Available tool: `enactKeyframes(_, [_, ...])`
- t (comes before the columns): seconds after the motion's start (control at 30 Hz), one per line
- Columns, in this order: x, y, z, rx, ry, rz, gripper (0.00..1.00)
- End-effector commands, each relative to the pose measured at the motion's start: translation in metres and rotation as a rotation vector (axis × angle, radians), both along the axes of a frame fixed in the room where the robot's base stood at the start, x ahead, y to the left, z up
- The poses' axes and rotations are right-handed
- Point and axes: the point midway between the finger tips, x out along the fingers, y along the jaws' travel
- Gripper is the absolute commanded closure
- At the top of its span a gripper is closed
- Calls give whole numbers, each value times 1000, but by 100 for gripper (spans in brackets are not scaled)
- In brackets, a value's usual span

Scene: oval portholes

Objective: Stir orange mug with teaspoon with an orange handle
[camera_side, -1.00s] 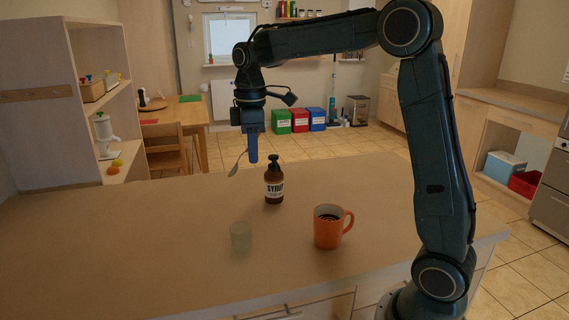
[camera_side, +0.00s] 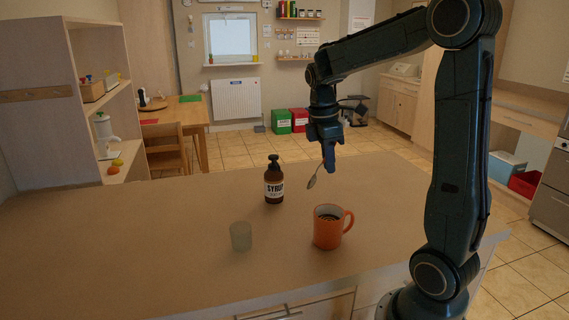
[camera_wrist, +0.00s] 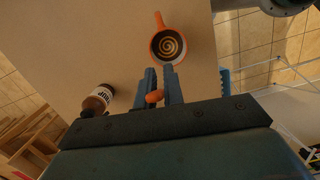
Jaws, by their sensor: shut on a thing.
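The orange mug (camera_side: 328,230) stands upright on the counter and holds a dark liquid. In the wrist view the mug (camera_wrist: 155,37) shows a pale swirl on the liquid, with its handle toward the top. My gripper (camera_side: 330,168) is in the air above and behind the mug, shut on the teaspoon (camera_side: 313,180). The spoon hangs tilted, its metal bowl down and to the left, clear of the mug. Its orange handle (camera_wrist: 154,97) shows between the fingers in the wrist view; the gripper hides most of it in the side view.
A brown syrup bottle (camera_side: 274,182) with a black pump stands left of and behind the mug. A small translucent cup (camera_side: 241,236) stands to the mug's left. The counter (camera_side: 130,245) is bare on the left, and its edge runs along the front.

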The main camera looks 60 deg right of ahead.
Motion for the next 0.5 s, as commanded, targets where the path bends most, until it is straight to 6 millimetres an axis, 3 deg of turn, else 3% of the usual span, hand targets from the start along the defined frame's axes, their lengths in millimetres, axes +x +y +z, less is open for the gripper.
enactKeyframes(0.2, [-35,-13,-7,-12,38,6,100])
enactKeyframes(0.5, [-42,-16,-9,-13,49,10,100])
